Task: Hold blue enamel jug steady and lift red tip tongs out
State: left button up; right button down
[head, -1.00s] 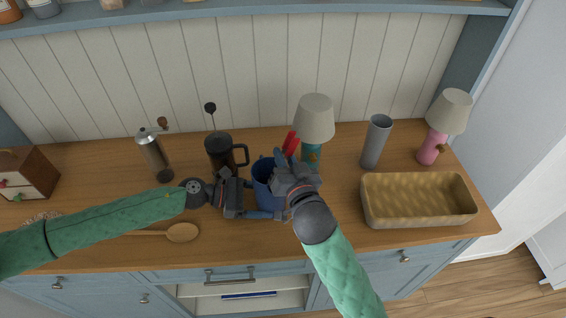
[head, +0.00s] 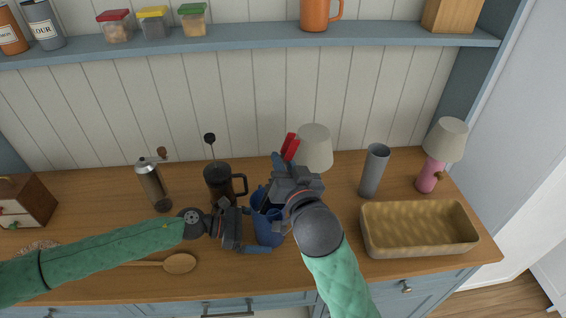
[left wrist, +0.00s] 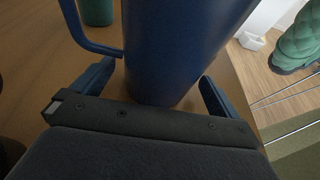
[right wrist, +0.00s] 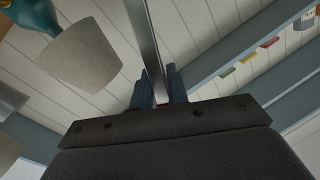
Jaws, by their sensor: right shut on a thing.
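The blue enamel jug (head: 268,232) stands on the wooden counter, its upper part partly covered by my right gripper. My left gripper (head: 258,226) is level with it from the left. The red tip tongs (head: 290,147) point upward, red ends highest. My right gripper (head: 281,165) is shut on them above the jug. The right wrist view shows a metal arm of the tongs (right wrist: 143,35) between the fingers. Their lower part is hidden.
A dark French press (head: 218,186) stands just left of the jug. A shaded lamp (head: 316,147) is close behind my right gripper. A grey cylinder (head: 374,170), a pink lamp (head: 427,180) and a basket (head: 418,243) stand to the right. A shelf (head: 250,43) runs above.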

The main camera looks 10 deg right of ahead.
pick_arm(q)
jog(key=shift+a, duration=0.1)
jog(key=v, duration=1.1)
jog(key=shift+a+r, duration=0.25)
jog(key=shift+a, duration=0.15)
